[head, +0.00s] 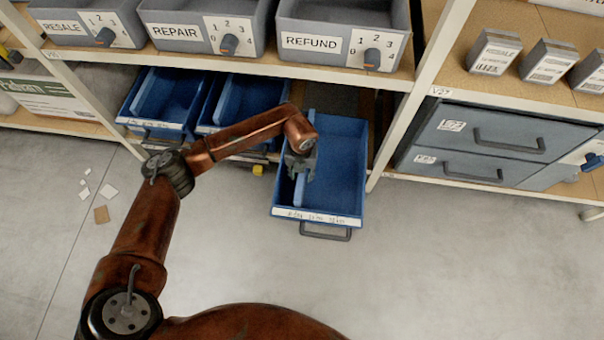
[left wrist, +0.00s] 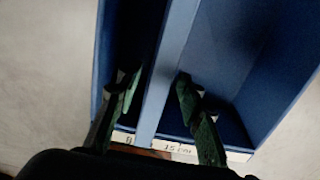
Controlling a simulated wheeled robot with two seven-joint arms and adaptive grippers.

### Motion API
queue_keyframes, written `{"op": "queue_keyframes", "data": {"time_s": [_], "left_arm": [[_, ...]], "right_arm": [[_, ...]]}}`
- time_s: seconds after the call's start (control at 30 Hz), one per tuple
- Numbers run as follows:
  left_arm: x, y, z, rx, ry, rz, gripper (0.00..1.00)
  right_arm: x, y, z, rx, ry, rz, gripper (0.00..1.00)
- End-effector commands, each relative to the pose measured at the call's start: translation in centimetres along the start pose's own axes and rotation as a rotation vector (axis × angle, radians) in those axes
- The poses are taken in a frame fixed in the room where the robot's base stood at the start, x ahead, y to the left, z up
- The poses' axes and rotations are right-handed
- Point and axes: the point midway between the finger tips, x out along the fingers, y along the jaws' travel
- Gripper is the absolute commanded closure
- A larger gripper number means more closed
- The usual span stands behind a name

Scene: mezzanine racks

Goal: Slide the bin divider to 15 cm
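The pulled-out blue bin (head: 345,150) sticks out from the lower shelf, with a label strip (head: 318,217) along its front rim. Its lighter blue divider (head: 300,188) stands upright in the left part of the bin. In the left wrist view the divider (left wrist: 170,62) runs down the middle, its front end between a mark like "8" and one reading "15 cm" (left wrist: 178,150). My left gripper (head: 300,165) is down in the bin, its green-tinted fingers (left wrist: 157,92) on either side of the divider. My right gripper is not in view.
Two other blue bins (head: 160,95) stand to the left under the shelf. Grey bins marked REPAIR (head: 177,32) and REFUND (head: 310,42) sit above. Grey drawers (head: 490,130) stand right of the white upright (head: 410,110). The floor in front is clear apart from scraps at the left.

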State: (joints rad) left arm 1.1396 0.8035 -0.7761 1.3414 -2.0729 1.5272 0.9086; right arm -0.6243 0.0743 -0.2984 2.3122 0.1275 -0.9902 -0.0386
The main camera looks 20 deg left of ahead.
Motion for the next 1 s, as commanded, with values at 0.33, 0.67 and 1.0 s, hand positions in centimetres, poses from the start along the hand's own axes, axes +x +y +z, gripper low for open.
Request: {"op": "queue_keyframes", "data": {"time_s": [0.33, 0.67, 1.0], "left_arm": [[0.01, 0.01, -0.01, 0.000, 0.001, 0.000, 0.87], [0.03, 0.01, -0.02, 0.000, 0.001, 0.000, 1.00], [-0.02, 0.05, -0.02, -0.002, 0.001, 0.000, 1.00]], "right_arm": [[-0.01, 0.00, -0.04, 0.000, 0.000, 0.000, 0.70], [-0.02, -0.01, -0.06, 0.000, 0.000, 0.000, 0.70], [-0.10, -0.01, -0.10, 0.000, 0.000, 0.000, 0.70]]}}
